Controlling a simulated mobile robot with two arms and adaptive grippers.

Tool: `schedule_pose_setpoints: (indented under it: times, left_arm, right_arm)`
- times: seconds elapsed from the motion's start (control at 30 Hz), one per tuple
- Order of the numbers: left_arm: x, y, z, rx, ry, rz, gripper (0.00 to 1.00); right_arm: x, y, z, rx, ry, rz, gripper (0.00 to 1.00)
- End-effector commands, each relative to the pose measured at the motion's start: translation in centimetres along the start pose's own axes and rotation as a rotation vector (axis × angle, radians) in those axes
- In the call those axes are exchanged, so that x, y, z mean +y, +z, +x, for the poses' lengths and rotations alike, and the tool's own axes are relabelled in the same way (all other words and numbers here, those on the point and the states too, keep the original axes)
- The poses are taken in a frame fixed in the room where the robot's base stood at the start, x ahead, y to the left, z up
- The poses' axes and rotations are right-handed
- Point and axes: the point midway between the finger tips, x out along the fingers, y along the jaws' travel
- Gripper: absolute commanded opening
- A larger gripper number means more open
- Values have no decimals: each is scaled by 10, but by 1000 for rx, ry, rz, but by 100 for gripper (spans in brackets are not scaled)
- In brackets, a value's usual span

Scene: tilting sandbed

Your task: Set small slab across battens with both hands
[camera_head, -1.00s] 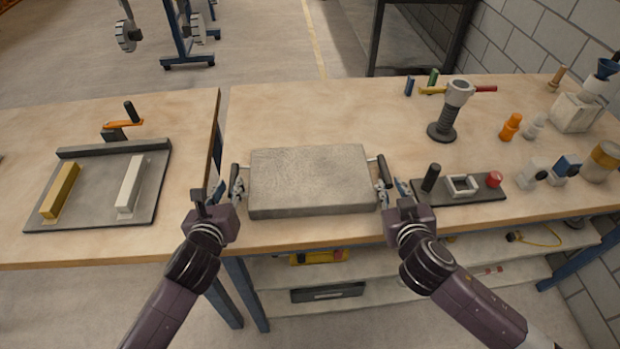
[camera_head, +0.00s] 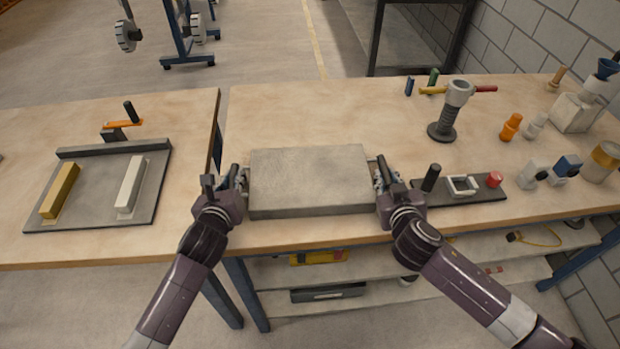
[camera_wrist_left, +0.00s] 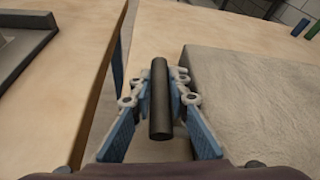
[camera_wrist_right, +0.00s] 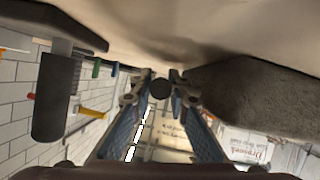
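The small slab is a grey, rough-topped block (camera_head: 310,180) lying flat on the bench, with a dark bar handle at each short end. My left gripper (camera_head: 236,182) is at the left handle; the left wrist view shows this black handle (camera_wrist_left: 160,105) between the two fingers. My right gripper (camera_head: 384,178) is at the right handle, whose round dark end (camera_wrist_right: 161,89) lies between its fingers. I cannot tell whether either pair of fingers presses on its handle. The battens, one yellow (camera_head: 60,191) and one white (camera_head: 131,185), lie apart on a grey tray (camera_head: 95,215) at the left.
The tray has a raised back edge and an orange-and-black clamp (camera_head: 122,124) behind it. A gap separates the two tables. A dark fixture plate (camera_head: 462,198) with a red button lies close to my right gripper. A threaded stand (camera_head: 443,118) is behind it.

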Motion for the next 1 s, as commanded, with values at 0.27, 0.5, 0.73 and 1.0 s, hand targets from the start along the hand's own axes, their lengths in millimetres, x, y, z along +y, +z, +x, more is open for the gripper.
schedule_pose_setpoints:
  times: [0.27, 0.5, 0.73, 1.0]
  left_arm:
    - [0, 0, 0, 0, 0, 0, 0]
    - [-2, 6, -1, -11, -4, 0, 0]
    - [-2, 9, -2, -10, -4, 0, 0]
    - [-6, 24, -8, -11, -5, 0, 0]
  right_arm:
    - [0, 0, 0, 0, 0, 0, 0]
    - [1, -6, 0, 10, 0, 0, 0]
    - [2, -9, -2, 10, 0, 0, 0]
    - [5, -24, -8, 10, 0, 0, 0]
